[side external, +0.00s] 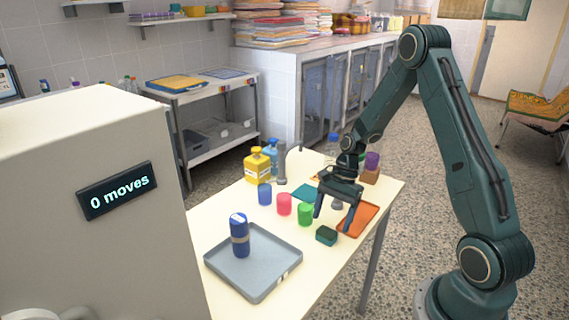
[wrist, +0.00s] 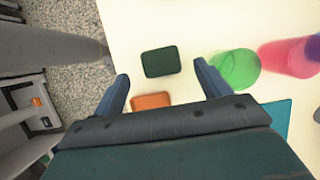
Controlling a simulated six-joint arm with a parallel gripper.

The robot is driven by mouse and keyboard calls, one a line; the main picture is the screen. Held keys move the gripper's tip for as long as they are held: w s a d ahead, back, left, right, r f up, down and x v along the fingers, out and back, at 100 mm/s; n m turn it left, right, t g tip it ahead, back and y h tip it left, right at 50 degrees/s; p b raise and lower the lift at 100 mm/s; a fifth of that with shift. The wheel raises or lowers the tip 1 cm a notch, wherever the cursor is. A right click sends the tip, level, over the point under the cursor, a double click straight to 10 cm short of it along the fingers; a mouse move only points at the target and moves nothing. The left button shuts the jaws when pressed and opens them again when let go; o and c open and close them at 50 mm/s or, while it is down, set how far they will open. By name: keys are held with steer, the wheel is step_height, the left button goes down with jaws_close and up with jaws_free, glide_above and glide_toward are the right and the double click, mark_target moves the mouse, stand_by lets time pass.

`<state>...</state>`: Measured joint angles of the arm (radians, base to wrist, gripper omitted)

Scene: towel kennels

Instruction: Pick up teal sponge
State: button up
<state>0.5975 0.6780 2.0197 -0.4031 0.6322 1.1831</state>
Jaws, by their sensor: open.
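The teal sponge (side external: 326,235) is a small dark block lying on the pale table, between the grey tray and the orange tray. In the wrist view the sponge (wrist: 160,61) lies ahead of the fingertips, roughly centred between them and apart from both. My gripper (side external: 334,209) is open and empty above the table, over the area by the orange tray. Its two fingers also show in the wrist view (wrist: 160,76), spread wide.
A green cup (side external: 305,213) stands left of the sponge, with a pink cup (side external: 284,204) and a blue cup (side external: 264,194) beyond. A grey tray (side external: 222,265) holds a blue cylinder (side external: 240,228). An orange tray (side external: 368,213) and a teal cloth (side external: 303,194) lie nearby.

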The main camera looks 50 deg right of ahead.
mark_target(327, 231)
steer(key=shift+x, duration=2.05)
steer(key=c, duration=1)
